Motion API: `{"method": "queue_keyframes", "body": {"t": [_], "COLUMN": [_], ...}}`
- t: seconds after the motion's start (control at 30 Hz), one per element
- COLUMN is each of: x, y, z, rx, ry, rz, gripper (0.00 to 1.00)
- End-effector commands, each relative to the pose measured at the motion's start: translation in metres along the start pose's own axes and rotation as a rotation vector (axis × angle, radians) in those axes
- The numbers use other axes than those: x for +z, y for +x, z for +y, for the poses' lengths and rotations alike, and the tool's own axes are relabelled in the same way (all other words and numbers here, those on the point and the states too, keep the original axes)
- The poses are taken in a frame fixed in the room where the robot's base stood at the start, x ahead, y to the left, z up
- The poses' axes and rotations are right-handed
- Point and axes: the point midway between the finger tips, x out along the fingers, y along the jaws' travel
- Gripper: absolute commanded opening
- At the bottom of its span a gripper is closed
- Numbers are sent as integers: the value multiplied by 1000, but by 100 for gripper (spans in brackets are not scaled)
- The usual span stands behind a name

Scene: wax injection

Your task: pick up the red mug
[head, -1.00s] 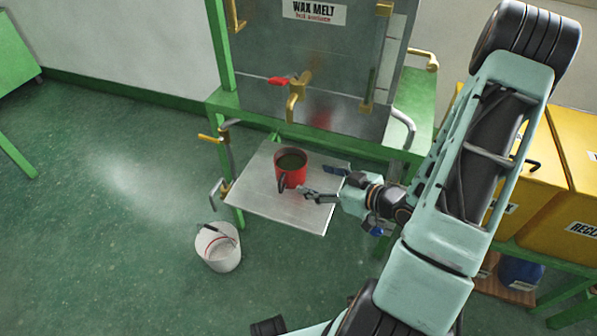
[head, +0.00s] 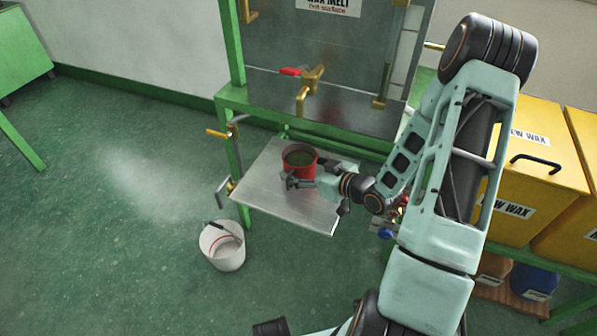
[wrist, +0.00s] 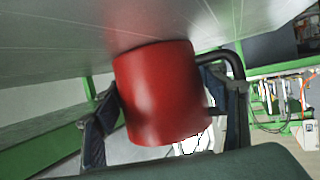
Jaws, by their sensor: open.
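The red mug (head: 301,160) stands upright on the metal shelf (head: 265,200) below the wax melt tank, with dark contents inside. My gripper (head: 305,172) is at the mug's near right side in the head view. In the wrist view the red mug (wrist: 158,95) fills the middle, between the two open fingers of my gripper (wrist: 165,120). The black handle (wrist: 232,65) shows on the right, close to the right finger. I cannot tell whether either finger touches the mug.
The tank's brass tap with a red lever (head: 305,85) hangs above and behind the mug. A white bucket (head: 222,248) stands on the floor below the shelf's left side. Yellow wax bins (head: 530,155) stand at the right. The shelf's left part is clear.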

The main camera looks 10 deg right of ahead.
Motion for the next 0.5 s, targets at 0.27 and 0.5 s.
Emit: {"method": "queue_keyframes", "body": {"t": [0.27, 0.5], "x": [0, 0], "y": [0, 0], "z": [0, 0], "rx": [1, 1], "ry": [1, 1], "rz": [0, 0], "gripper": [58, 31]}}
